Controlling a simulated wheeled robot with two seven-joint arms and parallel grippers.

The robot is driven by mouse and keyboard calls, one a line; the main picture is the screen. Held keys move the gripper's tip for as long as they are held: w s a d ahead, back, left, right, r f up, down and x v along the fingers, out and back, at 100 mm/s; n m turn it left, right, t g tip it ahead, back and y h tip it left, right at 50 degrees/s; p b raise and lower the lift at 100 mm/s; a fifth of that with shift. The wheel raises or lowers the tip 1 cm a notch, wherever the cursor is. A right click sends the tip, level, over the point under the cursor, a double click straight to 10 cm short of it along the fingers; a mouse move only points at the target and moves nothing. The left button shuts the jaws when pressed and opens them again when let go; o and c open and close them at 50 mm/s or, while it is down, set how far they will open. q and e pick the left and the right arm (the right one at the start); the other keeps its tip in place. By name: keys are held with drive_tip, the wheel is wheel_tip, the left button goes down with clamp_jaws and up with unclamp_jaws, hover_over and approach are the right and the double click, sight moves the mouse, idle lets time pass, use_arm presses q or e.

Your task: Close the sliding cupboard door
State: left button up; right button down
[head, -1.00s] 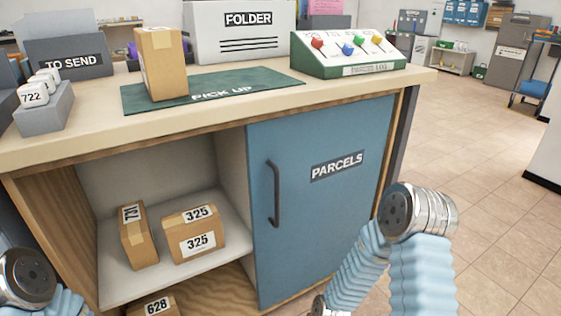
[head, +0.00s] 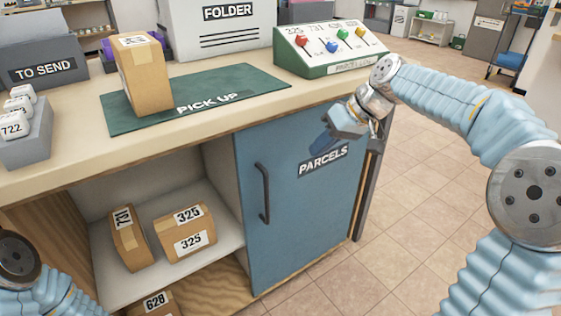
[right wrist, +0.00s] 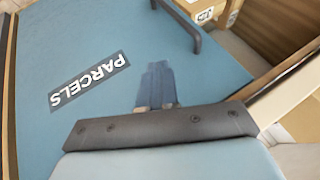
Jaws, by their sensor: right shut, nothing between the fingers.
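The blue sliding cupboard door (head: 300,215), labelled PARCELS, covers the right part of the cupboard under the counter. Its dark vertical handle (head: 263,193) is near its left edge. The left part of the cupboard is open. My right gripper (head: 322,141) is in front of the door's upper part, just above the label, shut and empty. In the right wrist view the gripper's fingers (right wrist: 157,85) are together over the blue door (right wrist: 90,40), between the label and the handle (right wrist: 180,25); contact is not clear. My left gripper is not in view; only part of my left arm shows at the lower left.
Inside the open cupboard, boxes marked 325 (head: 186,231) and 628 (head: 155,303) sit on separate levels. On the counter are a cardboard box (head: 145,75), a green mat (head: 235,88) and a panel with coloured levers (head: 325,48). Tiled floor is free at right.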

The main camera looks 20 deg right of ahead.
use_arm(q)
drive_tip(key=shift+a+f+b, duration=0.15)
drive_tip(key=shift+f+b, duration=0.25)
use_arm(e)
drive_tip(key=w+a+f, duration=0.2)
drive_tip(key=a+f, duration=0.4)
drive_tip(key=a, duration=0.2)
drive_tip(key=shift+w+a+f, duration=0.25)
drive_tip(key=shift+a+f, duration=0.15)
